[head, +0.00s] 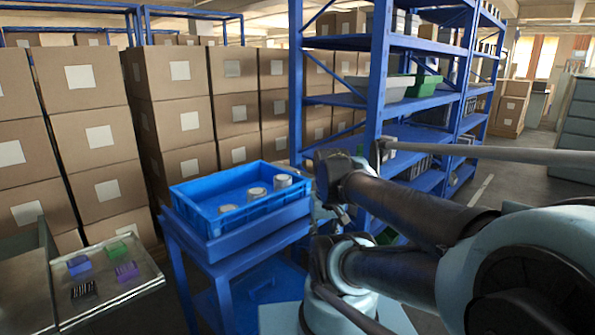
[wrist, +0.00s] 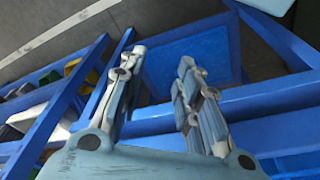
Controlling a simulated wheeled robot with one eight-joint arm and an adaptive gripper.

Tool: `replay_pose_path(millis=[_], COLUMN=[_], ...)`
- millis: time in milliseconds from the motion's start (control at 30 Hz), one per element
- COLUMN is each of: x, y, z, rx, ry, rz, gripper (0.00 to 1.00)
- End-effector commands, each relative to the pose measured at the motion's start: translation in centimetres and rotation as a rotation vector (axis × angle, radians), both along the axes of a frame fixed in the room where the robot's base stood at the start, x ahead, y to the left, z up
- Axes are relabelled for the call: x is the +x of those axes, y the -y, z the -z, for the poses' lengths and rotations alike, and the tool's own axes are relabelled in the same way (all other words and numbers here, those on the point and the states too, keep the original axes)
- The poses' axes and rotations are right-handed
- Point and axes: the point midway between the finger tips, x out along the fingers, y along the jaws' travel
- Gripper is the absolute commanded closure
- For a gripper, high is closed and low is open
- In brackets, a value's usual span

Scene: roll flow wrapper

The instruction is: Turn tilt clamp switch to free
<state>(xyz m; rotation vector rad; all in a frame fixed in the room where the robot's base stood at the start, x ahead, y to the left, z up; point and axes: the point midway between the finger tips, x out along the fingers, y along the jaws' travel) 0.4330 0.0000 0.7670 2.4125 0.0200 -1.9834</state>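I do not see the tilt clamp switch in either view. My gripper (wrist: 160,62) shows in the wrist view with its two fingers apart. It is open, and nothing is between the fingertips. Blue frame bars and a blue panel lie behind it. In the head view my arm reaches in from the right, and the gripper is largely hidden behind the arm links beside the blue cart.
A blue cart (head: 217,245) carries a blue crate (head: 205,222) with several rolls. A surface (head: 143,281) with small coloured items is at left. Stacked cartons (head: 90,80) line the back. A blue shelf rack (head: 376,80) stands behind my arm. Floor (head: 478,200) shows at right.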

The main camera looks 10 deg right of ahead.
Motion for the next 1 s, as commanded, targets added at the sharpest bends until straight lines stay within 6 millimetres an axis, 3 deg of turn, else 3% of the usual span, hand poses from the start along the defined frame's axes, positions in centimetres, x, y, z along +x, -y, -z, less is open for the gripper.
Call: replay_pose_path(millis=[167, 367, 700, 1000], x=[2.1, 6.7, 16.0, 25.1], y=[-0.4, -0.5, -0.5, -0.5], z=[-2.8, -7.9, -15.1, -19.3], rx=[0.000, -0.003, -0.005, -0.006], ry=[-0.011, -0.036, -0.079, -0.118], rz=[-0.005, -0.014, -0.032, -0.049], gripper=[0.69, 0.69, 0.69, 0.69])
